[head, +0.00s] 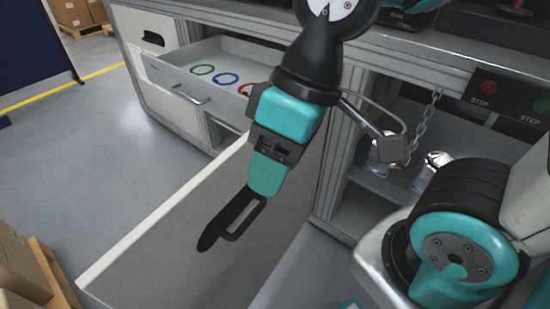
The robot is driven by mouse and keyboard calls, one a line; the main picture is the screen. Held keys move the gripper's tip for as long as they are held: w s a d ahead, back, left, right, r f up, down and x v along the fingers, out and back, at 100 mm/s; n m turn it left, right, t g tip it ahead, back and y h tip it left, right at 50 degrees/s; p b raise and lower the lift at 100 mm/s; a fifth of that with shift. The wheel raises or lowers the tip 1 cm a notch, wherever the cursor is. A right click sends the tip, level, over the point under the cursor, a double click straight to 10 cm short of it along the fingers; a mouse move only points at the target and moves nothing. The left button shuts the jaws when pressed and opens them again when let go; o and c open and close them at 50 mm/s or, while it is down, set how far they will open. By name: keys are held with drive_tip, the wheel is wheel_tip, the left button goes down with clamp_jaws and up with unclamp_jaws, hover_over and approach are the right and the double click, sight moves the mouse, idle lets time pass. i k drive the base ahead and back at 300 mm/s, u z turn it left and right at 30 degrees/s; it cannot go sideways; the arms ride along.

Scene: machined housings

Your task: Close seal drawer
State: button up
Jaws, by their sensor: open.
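The seal drawer (172,83) is pulled out of the bench at upper left, its bar handle (190,96) on the front. In it lie a green ring (202,70), a blue ring (227,78) and a red ring (245,89), the last partly hidden behind my wrist. My gripper (310,180), black and teal, hangs in the middle of the head view, to the right of the drawer handle and apart from it. It is open and nothing shows in it. Where its fingertips end against the pale panel behind is hard to tell.
A large pale panel (150,245) stands out from the bench in front of the drawer's right side. An open shelf (385,190) with metal parts and a chain (428,120) is at right. Boxes on a pallet (20,270) stand at lower left. The floor left of the drawer is clear.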

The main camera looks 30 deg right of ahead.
sight(253, 63)
drive_tip(key=u, duration=0.2)
drive_tip(key=k, duration=0.5)
drive_tip(key=u, duration=0.55)
drive_tip(key=k, duration=0.75)
drive_tip(key=z, duration=0.7)
drive_tip(key=i, duration=1.7)
drive_tip(key=u, duration=0.6)
